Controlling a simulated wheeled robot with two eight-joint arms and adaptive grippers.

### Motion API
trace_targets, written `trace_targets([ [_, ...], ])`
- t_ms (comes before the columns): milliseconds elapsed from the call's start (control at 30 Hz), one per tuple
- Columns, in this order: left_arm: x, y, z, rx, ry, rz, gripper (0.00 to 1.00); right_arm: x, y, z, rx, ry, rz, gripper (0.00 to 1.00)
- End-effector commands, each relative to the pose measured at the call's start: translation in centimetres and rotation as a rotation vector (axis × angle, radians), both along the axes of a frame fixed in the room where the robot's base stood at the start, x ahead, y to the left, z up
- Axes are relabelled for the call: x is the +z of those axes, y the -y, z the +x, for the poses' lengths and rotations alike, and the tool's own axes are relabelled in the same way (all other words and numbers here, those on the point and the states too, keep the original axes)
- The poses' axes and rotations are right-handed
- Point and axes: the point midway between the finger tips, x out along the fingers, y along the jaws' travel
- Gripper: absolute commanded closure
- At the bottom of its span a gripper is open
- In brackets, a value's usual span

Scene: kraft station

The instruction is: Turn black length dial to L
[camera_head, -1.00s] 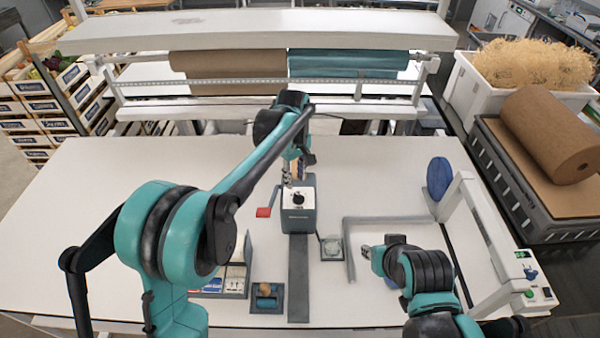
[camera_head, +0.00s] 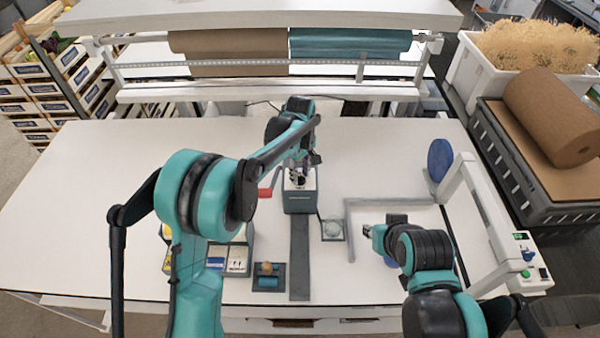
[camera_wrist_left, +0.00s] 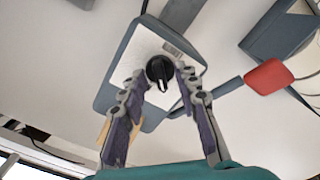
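The black length dial (camera_wrist_left: 160,68) sits on the white top plate of a grey box (camera_wrist_left: 108,98). Its light pointer mark faces the lower edge of the left wrist view. My left gripper (camera_wrist_left: 160,73) is open, with one fingertip on each side of the dial; I cannot tell whether they touch it. In the head view the left gripper (camera_head: 297,170) is over the top of the grey box (camera_head: 300,202), partly covering the dial. No L marking is readable. My right gripper (camera_head: 366,231) is low over the table at the right; its fingers are too small to read.
A red handle (camera_head: 265,193) sticks out beside the box; it also shows in the left wrist view (camera_wrist_left: 268,75). A grey strip (camera_head: 300,255) runs from the box towards the front. A small tray (camera_head: 268,285) stands left of it. The table's left side (camera_head: 80,210) is clear.

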Motion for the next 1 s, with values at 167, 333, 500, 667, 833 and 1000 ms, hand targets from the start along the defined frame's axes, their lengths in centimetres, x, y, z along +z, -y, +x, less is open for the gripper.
trace_targets([
  [167,0.0,0.0,0.0,0.000,0.000,0.000,1.00,0.0,0.0,0.0,0.000,0.000,0.000,0.70],
  [333,0.0,0.0,0.0,-0.001,0.000,0.000,1.00,0.0,0.0,0.0,0.000,0.000,0.000,0.70],
  [500,0.0,0.0,0.0,-0.020,0.000,0.000,1.00,-0.1,0.0,0.0,0.000,0.000,0.000,0.70],
  [667,0.0,0.0,0.0,-0.077,0.001,-0.001,1.00,-0.5,0.0,0.0,0.000,0.000,0.000,0.70],
  [833,-0.1,0.0,0.0,-0.192,0.001,-0.001,1.00,-1.1,0.0,0.0,0.000,0.000,0.000,0.70],
  [1000,-0.1,0.0,0.0,-0.345,0.001,-0.001,1.00,-1.8,0.0,0.0,0.000,0.000,0.000,0.70],
])
